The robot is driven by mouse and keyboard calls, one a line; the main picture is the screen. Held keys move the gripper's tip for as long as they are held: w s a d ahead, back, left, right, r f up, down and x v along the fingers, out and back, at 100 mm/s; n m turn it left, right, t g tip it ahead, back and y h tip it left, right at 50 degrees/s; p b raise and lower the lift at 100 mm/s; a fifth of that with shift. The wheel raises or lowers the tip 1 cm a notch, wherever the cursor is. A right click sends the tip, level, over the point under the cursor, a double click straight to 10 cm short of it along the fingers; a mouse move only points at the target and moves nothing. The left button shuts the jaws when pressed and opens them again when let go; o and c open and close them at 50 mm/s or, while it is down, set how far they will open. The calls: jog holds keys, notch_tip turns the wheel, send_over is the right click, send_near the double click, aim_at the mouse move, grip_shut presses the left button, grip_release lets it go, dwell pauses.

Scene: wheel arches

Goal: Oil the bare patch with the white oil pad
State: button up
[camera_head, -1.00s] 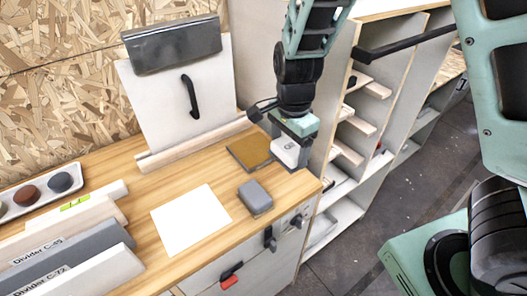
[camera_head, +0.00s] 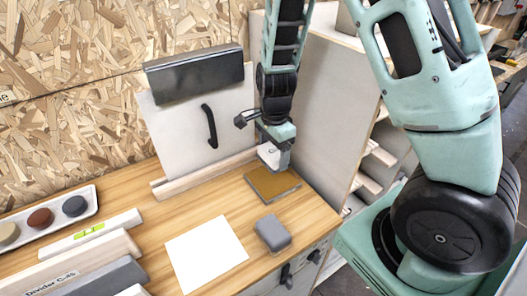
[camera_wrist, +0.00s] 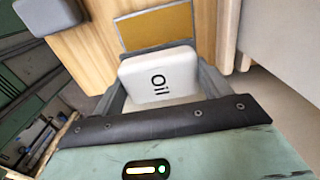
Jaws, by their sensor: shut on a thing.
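My gripper (camera_head: 273,163) is shut on the white oil pad (camera_head: 267,153), holding it above the worktop near the back edge of the amber tray. In the wrist view the pad (camera_wrist: 160,76) shows the word "Oil" between the two fingers; its underside is hidden. The shallow amber tray (camera_head: 272,184) has a dark rim and lies just beyond the pad in the wrist view (camera_wrist: 157,27). A flat, pale white rectangle (camera_head: 206,254) lies on the wooden worktop to the front left. I cannot tell for certain that it is the bare patch.
A grey block (camera_head: 272,233) stands between the white rectangle and the worktop's right edge. An upright white panel with a black handle (camera_head: 209,127) stands behind. Dividers (camera_head: 92,257), a level (camera_head: 88,233) and a tray of round pads (camera_head: 88,210) fill the left.

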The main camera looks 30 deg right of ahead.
jog(key=b, duration=0.6)
send_over(272, 179)
jog(key=shift+f, duration=3)
jog(key=shift+f, duration=0.65)
jog(key=shift+r, duration=0.1)
notch_tip(272, 179, up, 7)
jog(key=p, duration=0.7)
dwell(0.4)
